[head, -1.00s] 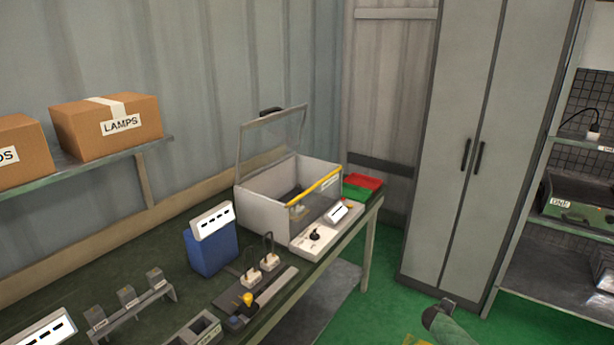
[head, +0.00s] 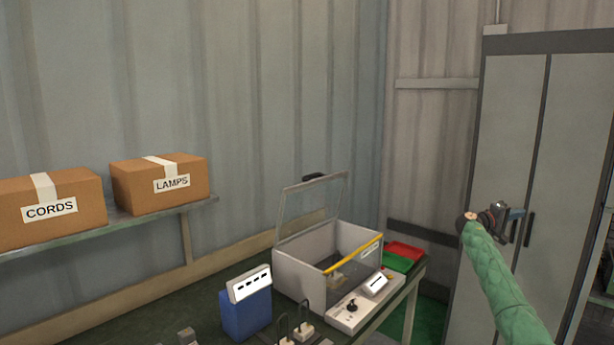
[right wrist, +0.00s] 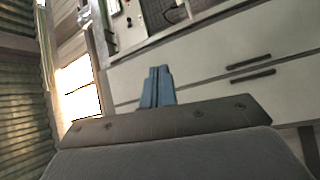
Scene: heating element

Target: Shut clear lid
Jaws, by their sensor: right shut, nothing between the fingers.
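The clear lid (head: 312,199) stands raised, hinged at the back of a grey-white box (head: 300,283) on the workbench. It has a grey frame and a dark handle (head: 313,177) on its top edge. The box is open at the top, with a yellow strip (head: 353,254) along its front edge. My right gripper (head: 516,222) is in the air to the right of the box, in front of the grey cabinet and well apart from the lid. Its blue fingers (right wrist: 158,87) are together and empty in the right wrist view. My left gripper is out of view.
A control panel (head: 352,312) sits before the box, with red (head: 404,250) and green (head: 397,262) trays to its right. A blue holder (head: 246,312) stands left of it. Cardboard boxes labelled CORDS (head: 52,208) and LAMPS (head: 163,183) sit on a wall shelf. A tall cabinet (head: 505,150) stands right.

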